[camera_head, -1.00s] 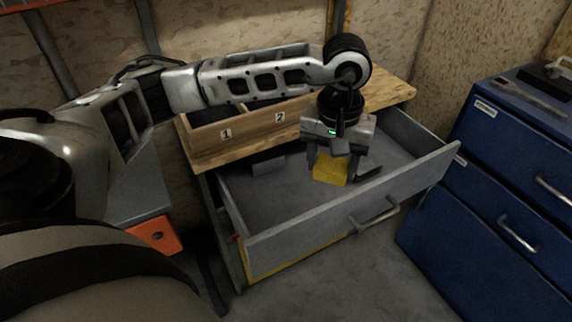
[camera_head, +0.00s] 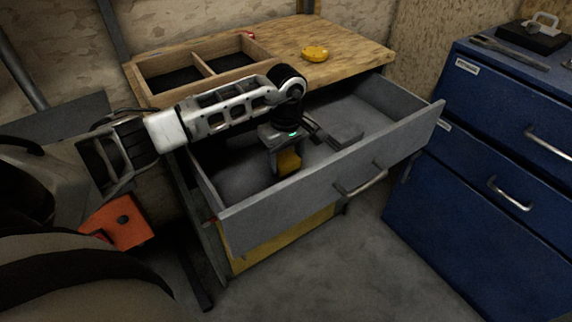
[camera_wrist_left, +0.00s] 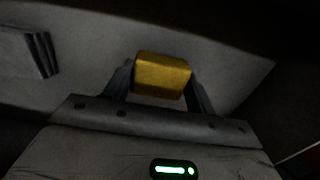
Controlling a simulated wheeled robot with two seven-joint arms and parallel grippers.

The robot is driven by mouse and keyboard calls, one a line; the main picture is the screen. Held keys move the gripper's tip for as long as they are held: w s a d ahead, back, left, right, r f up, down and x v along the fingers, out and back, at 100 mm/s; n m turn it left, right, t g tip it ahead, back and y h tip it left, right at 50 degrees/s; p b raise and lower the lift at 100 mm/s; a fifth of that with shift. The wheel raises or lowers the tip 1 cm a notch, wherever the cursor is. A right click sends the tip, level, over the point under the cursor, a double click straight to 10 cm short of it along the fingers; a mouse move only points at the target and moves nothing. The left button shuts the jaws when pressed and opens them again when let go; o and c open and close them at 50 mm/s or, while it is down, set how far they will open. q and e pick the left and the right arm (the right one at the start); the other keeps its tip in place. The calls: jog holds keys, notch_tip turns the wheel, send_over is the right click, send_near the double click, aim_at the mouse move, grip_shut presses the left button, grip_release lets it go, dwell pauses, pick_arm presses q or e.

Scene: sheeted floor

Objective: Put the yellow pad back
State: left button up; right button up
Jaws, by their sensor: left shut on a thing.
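The yellow pad (camera_head: 289,163) is a small yellow block between the fingers of my left gripper (camera_head: 284,152), which is shut on it. In the left wrist view the pad (camera_wrist_left: 162,75) sits between the two fingertips. The gripper points down inside the open grey drawer (camera_head: 330,165), near its front wall and left of its middle. I cannot tell whether the pad touches the drawer floor. A grey block (camera_head: 341,137) lies in the drawer to the right of the gripper; a ridged grey piece (camera_wrist_left: 42,54) shows at the left in the wrist view. My right gripper is out of view.
A blue cabinet (camera_head: 470,150) stands at the right. The drawer's right part has free room.

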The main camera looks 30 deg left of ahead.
aim_at(286, 159)
pick_arm(q)
jog(key=shift+f, duration=1.15)
jog(key=shift+f, duration=0.25)
jog(key=o, duration=0.9)
jog(key=shift+r, duration=0.1)
jog(key=shift+r, duration=0.1)
jog(key=shift+r, duration=0.3)
notch_tip(286, 159, up, 11)
jog(key=shift+r, duration=0.25)
